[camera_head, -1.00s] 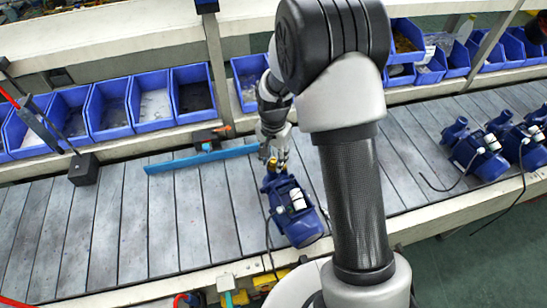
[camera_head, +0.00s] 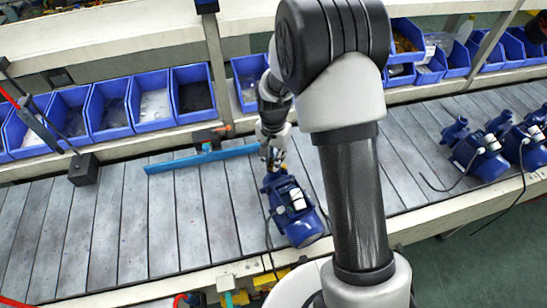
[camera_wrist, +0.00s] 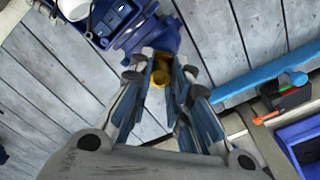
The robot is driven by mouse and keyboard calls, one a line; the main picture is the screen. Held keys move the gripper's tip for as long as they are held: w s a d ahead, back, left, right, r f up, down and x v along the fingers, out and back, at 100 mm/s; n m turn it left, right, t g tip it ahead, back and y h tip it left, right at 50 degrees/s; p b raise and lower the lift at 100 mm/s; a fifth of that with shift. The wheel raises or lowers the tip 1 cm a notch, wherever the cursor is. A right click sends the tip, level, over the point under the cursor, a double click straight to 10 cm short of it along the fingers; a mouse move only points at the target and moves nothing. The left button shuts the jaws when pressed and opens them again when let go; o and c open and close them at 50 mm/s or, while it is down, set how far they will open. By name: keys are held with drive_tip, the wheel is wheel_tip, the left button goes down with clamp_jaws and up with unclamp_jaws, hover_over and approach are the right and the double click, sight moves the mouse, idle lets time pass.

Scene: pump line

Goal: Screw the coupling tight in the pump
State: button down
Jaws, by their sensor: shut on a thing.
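The blue pump (camera_head: 294,212) stands on the slatted conveyor below my gripper. It also shows at the top left of the wrist view (camera_wrist: 115,18). My gripper (camera_head: 272,160) points down at the far end of the pump. In the wrist view the gripper (camera_wrist: 166,85) has its fingers shut on the brass-coloured coupling (camera_wrist: 160,72). The coupling lies against the pump's blue port (camera_wrist: 150,40). How deep it sits in the port cannot be told, as the fingers hide part of it.
A blue bar (camera_head: 200,157) lies across the conveyor (camera_head: 140,220) left of my gripper. Blue bins (camera_head: 152,103) line the back. More blue pumps (camera_head: 477,150) stand at the right. A black block (camera_head: 84,169) sits at the left.

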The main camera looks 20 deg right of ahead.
drive_tip(key=shift+m, duration=1.7)
drive_tip(key=m, duration=0.3)
drive_tip(key=shift+m, duration=0.3)
drive_tip(key=shift+m, duration=1.6)
drive_tip(key=m, duration=0.3)
drive_tip(key=shift+m, duration=0.3)
